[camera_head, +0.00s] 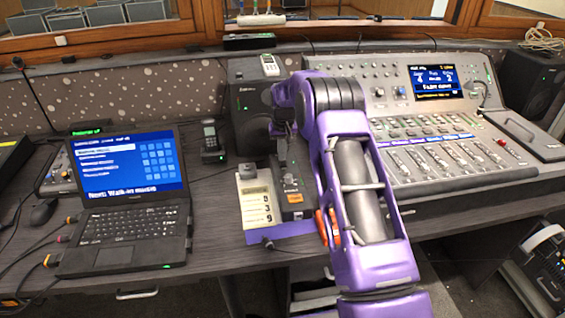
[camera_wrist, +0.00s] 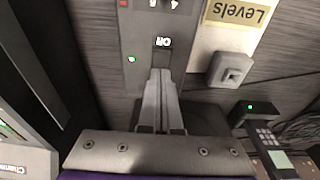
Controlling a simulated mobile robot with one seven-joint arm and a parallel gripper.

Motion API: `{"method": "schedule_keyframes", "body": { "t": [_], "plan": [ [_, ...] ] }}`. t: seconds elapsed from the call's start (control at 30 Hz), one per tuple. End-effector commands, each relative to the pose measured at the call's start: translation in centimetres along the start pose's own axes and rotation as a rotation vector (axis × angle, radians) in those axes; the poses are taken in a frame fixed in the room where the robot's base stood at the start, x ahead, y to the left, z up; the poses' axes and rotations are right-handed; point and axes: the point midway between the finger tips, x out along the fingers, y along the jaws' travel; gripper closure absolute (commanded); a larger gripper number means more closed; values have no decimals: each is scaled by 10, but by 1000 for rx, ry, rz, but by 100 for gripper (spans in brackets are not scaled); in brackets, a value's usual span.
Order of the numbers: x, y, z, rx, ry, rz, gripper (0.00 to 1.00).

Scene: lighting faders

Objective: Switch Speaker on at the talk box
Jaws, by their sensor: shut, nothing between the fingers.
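The talk box, a narrow dark grey box (camera_head: 293,185), stands in the middle of the desk, partly hidden by my purple arm. In the wrist view its grey top (camera_wrist: 140,30) shows upside-down white lettering, a small lit green lamp (camera_wrist: 131,59) and a dark switch (camera_wrist: 162,54). My gripper (camera_wrist: 161,72) is shut and empty, with its fingertips right at this switch. I cannot tell whether they touch it, and they hide part of it. In the head view my gripper (camera_head: 281,128) is over the far end of the box, its fingertips not clear.
A pale card with numbers (camera_head: 257,208) lies left of the box; its "Levels" label (camera_wrist: 238,12) shows in the wrist view. A desk phone (camera_head: 211,142) and open laptop (camera_head: 124,185) are further left. A speaker (camera_head: 250,95) stands behind, a fader console (camera_head: 440,145) right.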

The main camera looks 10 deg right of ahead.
Motion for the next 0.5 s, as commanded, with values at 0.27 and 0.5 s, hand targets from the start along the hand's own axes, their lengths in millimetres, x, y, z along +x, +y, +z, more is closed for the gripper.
{"method": "schedule_keyframes", "body": {
  "t": [0.27,0.5],
  "plan": [
    [-14,0,-1,0,-3,0,100],
    [-34,0,-5,0,-2,0,100]
  ]
}}
